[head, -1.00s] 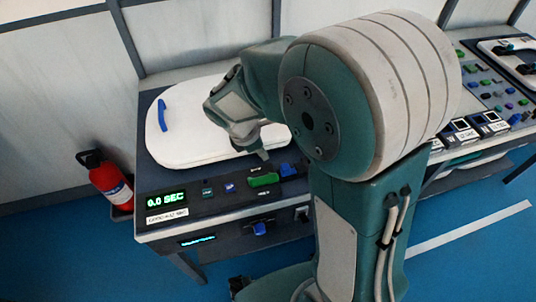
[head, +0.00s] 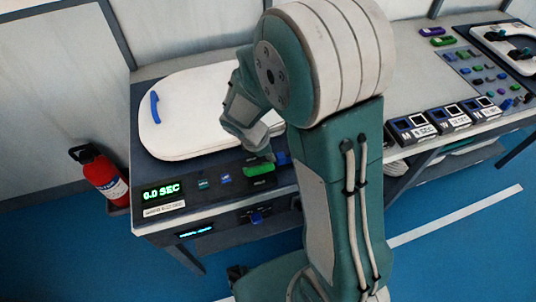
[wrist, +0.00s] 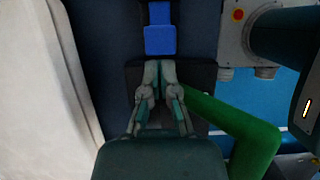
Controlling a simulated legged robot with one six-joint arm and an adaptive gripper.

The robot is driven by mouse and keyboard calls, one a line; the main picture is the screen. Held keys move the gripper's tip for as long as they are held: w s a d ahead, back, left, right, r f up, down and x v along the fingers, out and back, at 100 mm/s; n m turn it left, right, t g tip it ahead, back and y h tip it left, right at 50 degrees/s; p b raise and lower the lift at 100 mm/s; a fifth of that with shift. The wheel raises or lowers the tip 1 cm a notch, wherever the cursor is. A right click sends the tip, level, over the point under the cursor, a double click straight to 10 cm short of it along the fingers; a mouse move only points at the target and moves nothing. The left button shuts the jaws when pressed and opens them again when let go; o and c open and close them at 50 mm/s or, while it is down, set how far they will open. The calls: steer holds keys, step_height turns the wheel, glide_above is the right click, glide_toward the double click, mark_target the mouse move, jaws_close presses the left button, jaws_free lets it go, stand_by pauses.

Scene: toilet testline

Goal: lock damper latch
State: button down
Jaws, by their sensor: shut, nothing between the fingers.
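My gripper (wrist: 159,75) is shut and empty in the wrist view. Its fingertips point at a dark block below a blue piece (wrist: 159,38). A bent green handle (wrist: 240,132) lies just right of the fingers; I cannot tell whether they touch it. In the head view my gripper (head: 266,155) is low over the console front, by a green part (head: 258,170) and a blue part (head: 282,158), which my arm partly hides. No label shows which part is the damper latch.
A white lid (head: 190,125) with a blue handle (head: 155,107) lies left of my gripper. A red extinguisher (head: 101,175) stands at the left. Several boxes with displays (head: 440,121) line the bench at the right.

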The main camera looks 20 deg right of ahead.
steer(key=shift+d, duration=1.2)
steer(key=shift+a, duration=0.1)
steer(key=v, duration=1)
steer(key=s+d+r+m+t+y, duration=0.1)
steer(key=s+r+m+t+y, duration=0.3)
steer(key=s+r+m, duration=1)
steer(key=m+t, duration=0.1)
steer(key=m, duration=0.3)
steer(key=shift+s+t, duration=0.2)
steer(key=shift+t, duration=0.1)
